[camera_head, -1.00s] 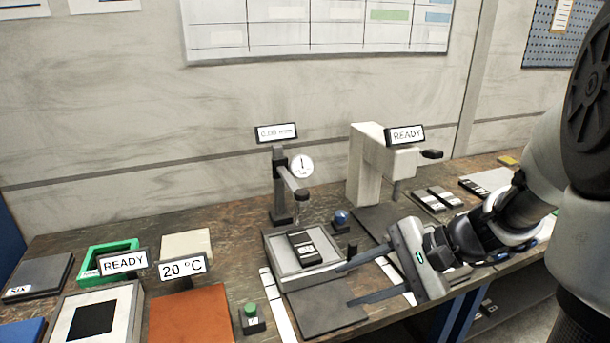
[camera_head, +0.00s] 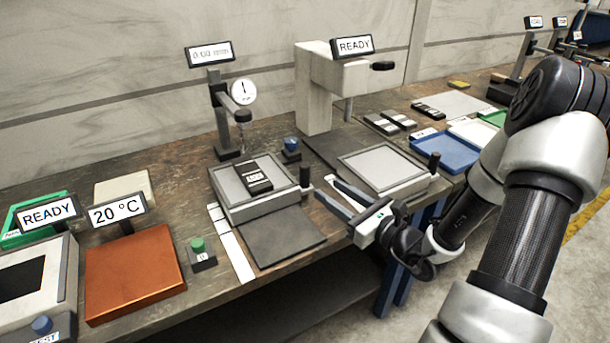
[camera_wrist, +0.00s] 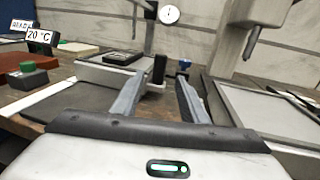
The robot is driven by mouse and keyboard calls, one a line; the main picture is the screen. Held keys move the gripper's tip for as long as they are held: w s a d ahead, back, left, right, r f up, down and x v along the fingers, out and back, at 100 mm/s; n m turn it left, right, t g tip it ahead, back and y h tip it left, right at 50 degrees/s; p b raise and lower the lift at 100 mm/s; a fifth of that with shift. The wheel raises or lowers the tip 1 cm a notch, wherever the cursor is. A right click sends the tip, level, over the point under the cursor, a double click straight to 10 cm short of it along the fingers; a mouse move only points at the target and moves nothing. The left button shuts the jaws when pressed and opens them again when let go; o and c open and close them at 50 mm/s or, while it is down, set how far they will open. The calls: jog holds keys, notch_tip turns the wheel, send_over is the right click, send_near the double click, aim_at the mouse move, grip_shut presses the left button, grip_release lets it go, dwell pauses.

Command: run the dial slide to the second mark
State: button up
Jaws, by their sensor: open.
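The dial slide (camera_head: 226,207) is a grey framed tray below the round dial gauge (camera_head: 243,92), with a dark block (camera_head: 254,176) on it. Its upright black handle (camera_head: 305,176) stands at its right side; it also shows in the wrist view (camera_wrist: 160,69). White mark strips (camera_head: 231,245) lie along the bench left of the dark plate (camera_head: 275,241). The gauge display (camera_head: 210,53) reads 0.00 mm. My gripper (camera_head: 325,187) is open and empty, its fingertips close to the handle. In the wrist view the handle appears between the fingertips (camera_wrist: 160,80); I cannot tell whether they touch it.
A second tray (camera_head: 382,168) with its own black post (camera_head: 434,163) stands just right of my gripper, below the READY press (camera_head: 320,95). A blue knob (camera_head: 290,146) is behind the handle. A green button (camera_head: 198,245) and orange plate (camera_head: 132,275) are left.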

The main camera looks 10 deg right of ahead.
aim_at(308, 175)
jog(key=b+x, duration=0.1)
jog(key=x, duration=0.9)
jog(key=shift+w+a, duration=0.2)
jog(key=shift+w, duration=0.15)
grip_shut()
